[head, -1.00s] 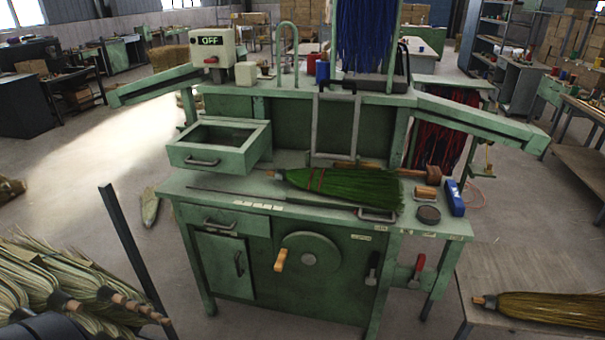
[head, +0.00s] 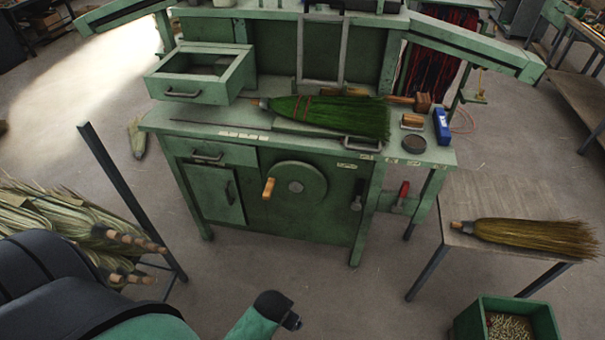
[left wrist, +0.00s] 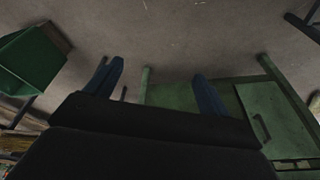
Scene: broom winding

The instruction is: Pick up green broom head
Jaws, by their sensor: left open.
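The green broom head (head: 335,114) lies on its side on the green workbench's top (head: 225,125), in front of the upright metal frame. Its narrow end with red bands points left and its bristles spread right. My left gripper (left wrist: 158,70) is open and empty in the left wrist view, its two blue fingers apart. The broom head is not seen in that view. In the head view my left arm shows low in the picture, well in front of the bench and apart from the broom head. My right gripper is not in view.
An open drawer (head: 180,92) sticks out at the bench's left. A blue box (head: 441,126) and a dark round tin (head: 414,144) lie at its right. A straw broom (head: 530,236) lies on a side table. A green crate (head: 470,322) stands lower right. Broom bundles (head: 50,215) are at left.

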